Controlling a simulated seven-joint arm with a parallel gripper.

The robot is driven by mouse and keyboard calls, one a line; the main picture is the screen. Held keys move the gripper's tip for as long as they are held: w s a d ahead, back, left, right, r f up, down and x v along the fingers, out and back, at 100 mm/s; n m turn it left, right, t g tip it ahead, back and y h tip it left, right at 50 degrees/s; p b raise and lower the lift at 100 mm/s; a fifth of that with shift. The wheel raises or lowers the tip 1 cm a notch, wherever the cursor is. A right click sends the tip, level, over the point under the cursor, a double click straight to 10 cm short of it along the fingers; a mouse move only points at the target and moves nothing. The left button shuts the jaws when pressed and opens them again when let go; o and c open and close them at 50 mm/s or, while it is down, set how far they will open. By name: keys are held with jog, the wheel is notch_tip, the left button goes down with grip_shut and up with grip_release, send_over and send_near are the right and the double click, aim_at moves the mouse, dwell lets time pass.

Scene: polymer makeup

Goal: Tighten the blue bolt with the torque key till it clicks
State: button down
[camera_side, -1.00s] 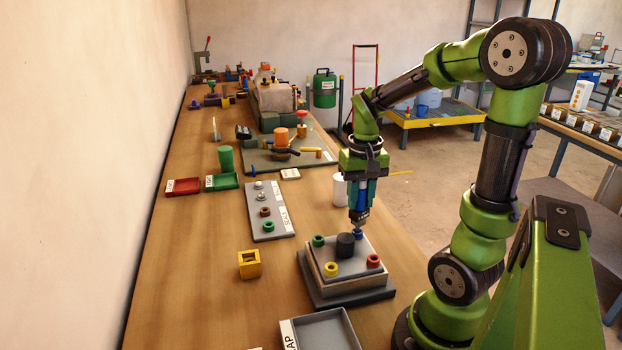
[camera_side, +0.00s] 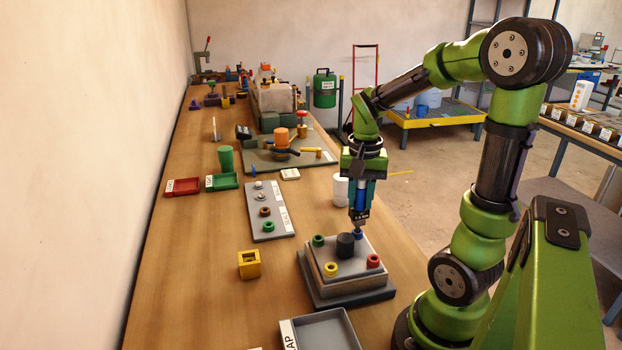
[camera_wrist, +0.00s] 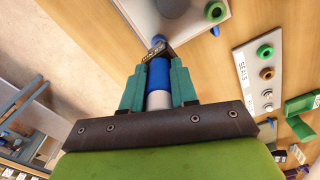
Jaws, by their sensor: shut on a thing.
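My gripper (camera_side: 361,194) is shut on the blue torque key (camera_side: 359,201), which hangs upright below it. In the wrist view, the teal fingers (camera_wrist: 158,92) close on both sides of the key's blue and white handle (camera_wrist: 158,76). The key's dark labelled lower part points down at the blue bolt (camera_side: 358,235) on the back right corner of the grey block (camera_side: 345,283). The tip is at the bolt; I cannot tell how fully it is seated. Green (camera_side: 318,240), yellow (camera_side: 330,268) and red (camera_side: 373,261) bolts sit on the other corners, around a black central knob (camera_side: 345,245).
A grey strip with rings (camera_side: 268,213) lies behind left of the block. A yellow cube holder (camera_side: 249,264) stands left, and a grey tray (camera_side: 325,332) lies in front. A white cylinder (camera_side: 340,189) stands close behind my gripper. Bare wood lies at the left.

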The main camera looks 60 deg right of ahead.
jog(key=shift+m, duration=0.6)
jog(key=c, duration=0.8)
grip_release()
notch_tip(320, 180, up, 17)
jog(key=a+f+n+t, duration=0.2)
jog(key=a+n, duration=0.1)
jog(key=a, duration=0.3)
jog(key=a+f+n+t+y, duration=0.1)
jog(key=a+f+n+t, duration=0.1)
jog(key=a, duration=0.4)
jog(key=a+f+n+t+y, duration=0.1)
jog(key=a+f+n+t, duration=0.2)
jog(key=a+f+n, duration=0.1)
jog(key=shift+a+n, duration=0.7)
jog(key=shift+a, duration=0.7)
